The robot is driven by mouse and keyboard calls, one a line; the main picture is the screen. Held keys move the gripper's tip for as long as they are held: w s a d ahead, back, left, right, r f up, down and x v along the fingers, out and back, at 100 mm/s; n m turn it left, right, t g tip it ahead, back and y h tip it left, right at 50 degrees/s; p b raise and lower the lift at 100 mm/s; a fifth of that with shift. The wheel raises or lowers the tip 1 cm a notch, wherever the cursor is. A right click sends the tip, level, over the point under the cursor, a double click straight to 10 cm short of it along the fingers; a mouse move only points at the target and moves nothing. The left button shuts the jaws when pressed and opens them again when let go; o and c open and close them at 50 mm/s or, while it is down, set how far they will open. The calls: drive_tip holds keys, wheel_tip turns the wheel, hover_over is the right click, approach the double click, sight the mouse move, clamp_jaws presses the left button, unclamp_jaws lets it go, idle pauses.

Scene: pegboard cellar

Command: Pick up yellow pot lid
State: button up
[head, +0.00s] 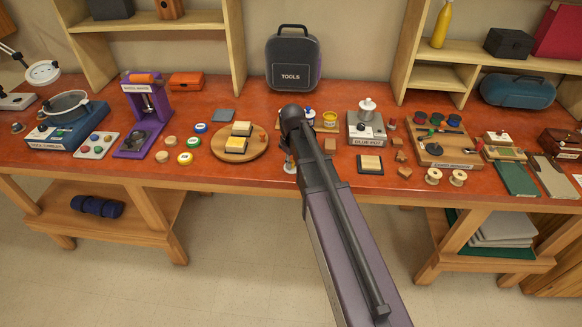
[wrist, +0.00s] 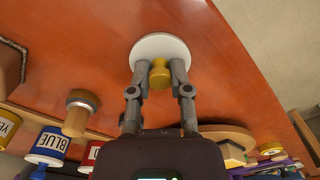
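The yellow pot lid (wrist: 160,44) shows in the wrist view as a white disc with a yellow knob (wrist: 160,74). My gripper (wrist: 160,68) has one finger on each side of the knob and looks closed on it. Whether the disc rests on the table or is just off it is hard to tell. In the head view a small pale part of the lid (head: 289,165) shows near the table's front edge, beside my gripper (head: 288,150); my arm hides most of the fingers.
Paint pots stand near my gripper, among them a blue-labelled pot (wrist: 48,145) and a yellow-labelled pot (wrist: 8,128). A round wooden board (head: 258,148) with stamp blocks lies to the left. A glue pot stand (head: 366,132) is to the right. The black tool case (head: 293,60) stands behind.

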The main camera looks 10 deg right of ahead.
drive_tip(key=shift+r, duration=0.1)
idle(0.4)
wheel_tip(320, 180, up, 3)
drive_tip(key=p, duration=0.3)
drive_tip(key=s+d+r+p, duration=0.1)
drive_tip(key=s+p, duration=0.1)
drive_tip(key=s, duration=1.4)
drive_tip(key=shift+d+r, duration=0.15)
drive_tip(key=shift+r, duration=0.2)
